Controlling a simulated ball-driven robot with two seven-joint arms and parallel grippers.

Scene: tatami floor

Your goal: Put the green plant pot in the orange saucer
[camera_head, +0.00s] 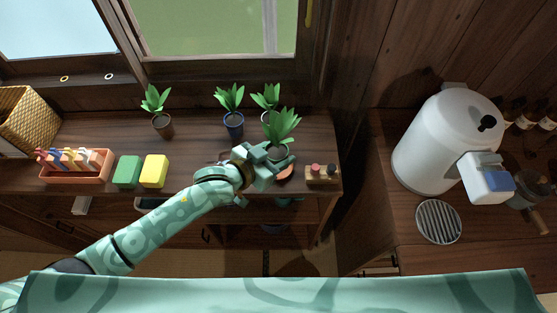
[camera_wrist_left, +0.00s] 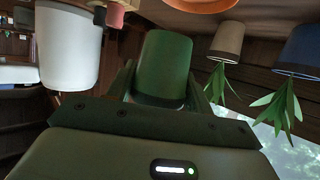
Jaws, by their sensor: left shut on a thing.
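My left gripper (camera_head: 270,160) is shut on the green plant pot, which fills the middle of the left wrist view (camera_wrist_left: 166,65) with the gripper fingers (camera_wrist_left: 165,95) on both sides. In the head view the pot is mostly hidden by its leaves (camera_head: 281,126) and my gripper. The orange saucer (camera_head: 286,174) lies on the shelf top, partly covered by the gripper and pot. Its edge also shows at the top of the left wrist view (camera_wrist_left: 200,5), apart from the pot's base in the picture. My right gripper is not in view.
A blue pot (camera_head: 233,123), a brown pot (camera_head: 163,126) and another plant (camera_head: 267,97) stand behind. Yellow (camera_head: 154,171) and green (camera_head: 128,171) blocks and an orange tray (camera_head: 75,178) are left.

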